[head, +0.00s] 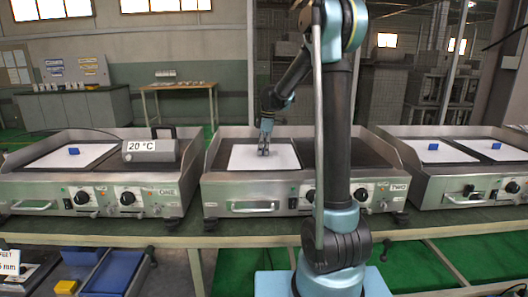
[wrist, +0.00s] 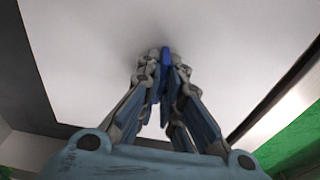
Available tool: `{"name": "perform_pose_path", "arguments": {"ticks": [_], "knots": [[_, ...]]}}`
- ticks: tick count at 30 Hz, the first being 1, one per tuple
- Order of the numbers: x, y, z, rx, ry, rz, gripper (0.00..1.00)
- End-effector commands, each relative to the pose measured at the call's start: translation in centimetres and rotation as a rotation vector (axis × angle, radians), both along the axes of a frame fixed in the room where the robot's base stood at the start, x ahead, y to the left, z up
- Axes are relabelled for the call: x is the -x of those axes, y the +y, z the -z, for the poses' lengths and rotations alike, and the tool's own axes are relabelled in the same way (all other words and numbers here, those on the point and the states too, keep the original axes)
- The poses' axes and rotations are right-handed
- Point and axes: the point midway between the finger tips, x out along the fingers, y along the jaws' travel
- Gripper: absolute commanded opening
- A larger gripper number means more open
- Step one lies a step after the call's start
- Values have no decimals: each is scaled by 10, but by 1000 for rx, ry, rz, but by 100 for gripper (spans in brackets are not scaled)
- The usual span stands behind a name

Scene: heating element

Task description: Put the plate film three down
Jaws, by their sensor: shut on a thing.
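A white plate film (head: 245,160) is at the left half of the middle griddle, which is marked TWO (head: 398,187). My gripper (head: 264,152) is over the film's middle, pointing down. In the wrist view my gripper's fingers (wrist: 163,78) are shut on the film's small blue tab (wrist: 166,57). The white film (wrist: 90,60) fills most of that view, flat below the fingers. I cannot tell whether it touches the griddle surface or hangs slightly above it. No number is readable on the film.
The left griddle, marked ONE (head: 167,192), carries a white film with a blue tab (head: 73,151) and a box reading 20 °C (head: 150,150). The right griddle (head: 470,175) has two blue-tabbed films (head: 445,153). The middle griddle's right half (head: 372,155) looks bare and dark.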

Motion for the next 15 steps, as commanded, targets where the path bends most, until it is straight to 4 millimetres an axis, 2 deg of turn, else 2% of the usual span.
{"name": "perform_pose_path", "arguments": {"ticks": [6,7,9,15], "knots": [[0,0,1,0,0,1,0],[0,-1,1,0,0,1,11],[0,-1,1,0,0,1,26],[-1,-1,1,0,0,2,26]]}}
